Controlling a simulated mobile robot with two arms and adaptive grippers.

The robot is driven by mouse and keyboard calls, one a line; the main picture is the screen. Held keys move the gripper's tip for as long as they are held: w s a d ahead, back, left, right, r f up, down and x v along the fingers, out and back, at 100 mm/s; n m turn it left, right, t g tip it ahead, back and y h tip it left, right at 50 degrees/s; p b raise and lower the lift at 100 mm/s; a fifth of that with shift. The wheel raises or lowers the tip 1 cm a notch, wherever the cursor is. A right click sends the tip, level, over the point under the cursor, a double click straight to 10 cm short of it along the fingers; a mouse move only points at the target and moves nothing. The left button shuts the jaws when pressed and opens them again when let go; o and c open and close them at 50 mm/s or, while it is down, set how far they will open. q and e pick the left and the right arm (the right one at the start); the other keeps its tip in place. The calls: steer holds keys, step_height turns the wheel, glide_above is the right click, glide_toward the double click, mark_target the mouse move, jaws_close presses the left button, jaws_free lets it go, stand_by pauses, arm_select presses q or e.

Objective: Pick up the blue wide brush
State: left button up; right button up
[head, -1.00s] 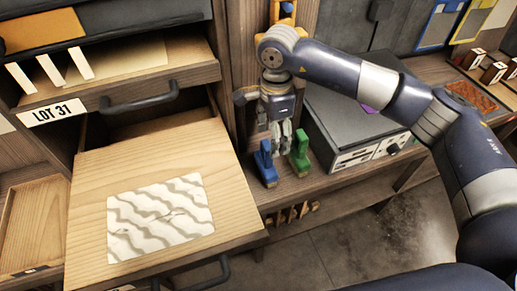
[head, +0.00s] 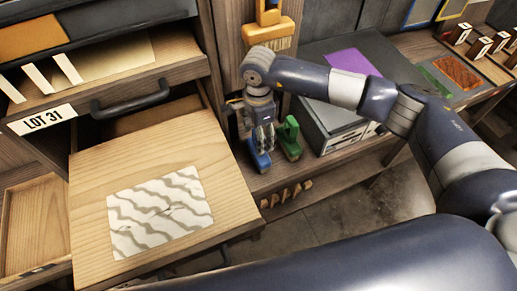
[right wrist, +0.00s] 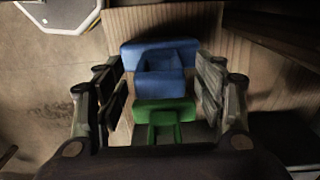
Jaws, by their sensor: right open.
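The blue wide brush (head: 258,160) stands on the wooden ledge beside the open drawer. The green brush (head: 290,142) stands just to its right. My right gripper (head: 264,138) points down right above the blue brush and hides part of it. In the right wrist view the open fingers (right wrist: 163,88) stand on either side, with the blue brush (right wrist: 160,68) between them toward the far end and the green brush (right wrist: 165,113) nearer. A gap shows between each finger and the blue brush. My left gripper is not in view.
An orange brush (head: 270,35) hangs on the wooden post behind. Several small pegs (head: 287,193) sit under the ledge.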

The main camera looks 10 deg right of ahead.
jaws_close()
steer(key=shift+r, duration=0.1)
steer(key=shift+r+b, duration=0.4)
step_height(320, 180, up, 2)
steer(key=shift+w+r+b, duration=0.1)
steer(key=shift+r+b, duration=0.15)
steer(key=shift+b, duration=0.65)
steer(key=s+r+b, duration=0.1)
steer(key=s+b, duration=0.3)
steer(key=s, duration=1.2)
steer(key=shift+d+r+b, duration=0.3)
steer(key=shift+d, duration=0.05)
steer(key=shift+s, duration=0.1)
